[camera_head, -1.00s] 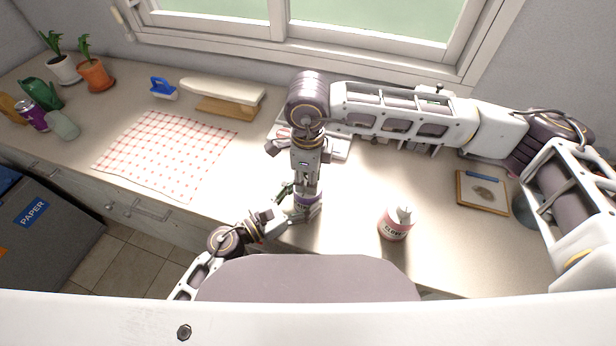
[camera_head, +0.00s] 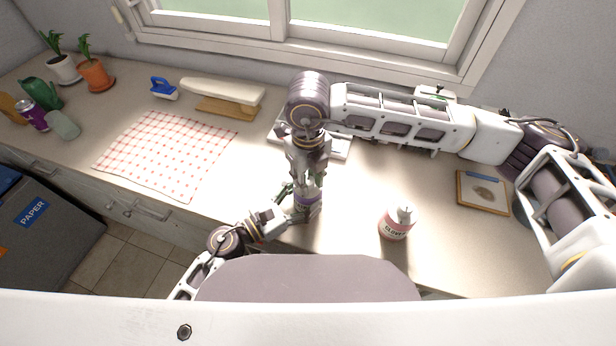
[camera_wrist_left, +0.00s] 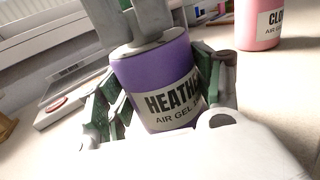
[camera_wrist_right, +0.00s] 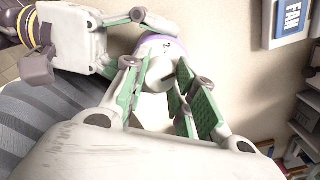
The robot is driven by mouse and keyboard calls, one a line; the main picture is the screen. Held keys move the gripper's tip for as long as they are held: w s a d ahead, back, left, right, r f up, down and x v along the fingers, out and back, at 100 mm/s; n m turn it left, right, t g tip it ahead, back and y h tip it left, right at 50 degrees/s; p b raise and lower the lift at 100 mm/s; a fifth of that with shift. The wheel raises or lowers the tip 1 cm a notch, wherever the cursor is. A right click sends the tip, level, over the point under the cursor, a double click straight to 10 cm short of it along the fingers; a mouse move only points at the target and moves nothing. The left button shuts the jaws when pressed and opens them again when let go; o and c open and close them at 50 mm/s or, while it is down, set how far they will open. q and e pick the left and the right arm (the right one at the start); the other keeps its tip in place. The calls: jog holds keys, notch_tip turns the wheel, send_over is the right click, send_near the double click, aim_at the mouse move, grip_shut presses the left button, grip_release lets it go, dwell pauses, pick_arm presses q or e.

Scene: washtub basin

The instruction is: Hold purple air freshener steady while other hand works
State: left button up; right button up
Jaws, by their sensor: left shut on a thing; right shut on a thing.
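The purple air freshener (camera_head: 305,199) stands upright near the front edge of the counter, mostly covered by my grippers in the head view. In the left wrist view its purple body (camera_wrist_left: 158,78) carries a "HEATH…" air gel label, partly hidden. My left gripper (camera_head: 291,212) is shut around the body, with a green pad on each side. My right gripper (camera_head: 306,184) comes from above and is shut on the top of the freshener. In the right wrist view the pale top (camera_wrist_right: 158,72) sits between the right gripper's green pads (camera_wrist_right: 160,88).
A pink "CLOVE" freshener (camera_head: 396,226) stands to the right on the counter. A checked cloth (camera_head: 165,155) lies left. A wooden board (camera_head: 483,194) lies far right. A pale appliance (camera_head: 338,146) is behind my right gripper. The counter between freshener and cloth is clear.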

aim_at(308, 180)
jog(key=shift+w+m, duration=0.1)
jog(key=shift+m, duration=1.1)
jog(key=o, duration=1.1)
jog(key=shift+r, duration=0.15)
jog(key=shift+r, duration=5.9)
